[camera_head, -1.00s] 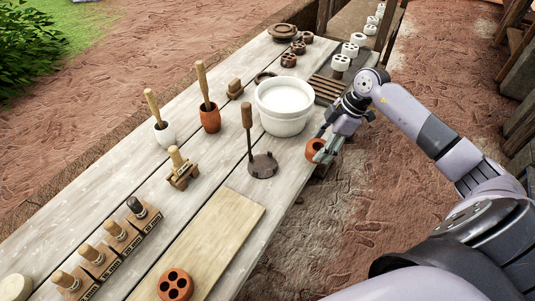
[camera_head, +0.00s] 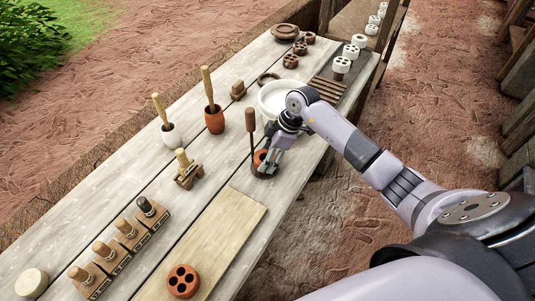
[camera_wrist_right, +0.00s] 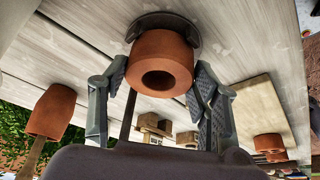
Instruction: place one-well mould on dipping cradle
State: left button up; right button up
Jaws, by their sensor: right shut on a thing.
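The one-well mould is an orange clay cup with one round hole. In the head view the mould (camera_head: 259,157) is mostly covered by my right gripper (camera_head: 267,163), whose fingers are closed around it. In the wrist view the mould (camera_wrist_right: 160,52) sits between the fingers of the right gripper (camera_wrist_right: 160,82). The dipping cradle, a dark round plate with an upright wooden handle (camera_head: 250,121), is right at the mould, partly hidden. In the wrist view the dark cradle plate (camera_wrist_right: 163,20) lies behind the mould; I cannot tell whether they touch. My left gripper is not in view.
The white bucket (camera_head: 273,96) stands just behind my right gripper. Stamps stand in a rack (camera_head: 125,240).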

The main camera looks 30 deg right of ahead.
jog(key=shift+f, duration=0.2)
jog(key=shift+f, duration=0.1)
jog(key=o, duration=1.3)
jog(key=shift+o, duration=0.2)
jog(key=b+v, duration=0.1)
jog(key=v, duration=1.1)
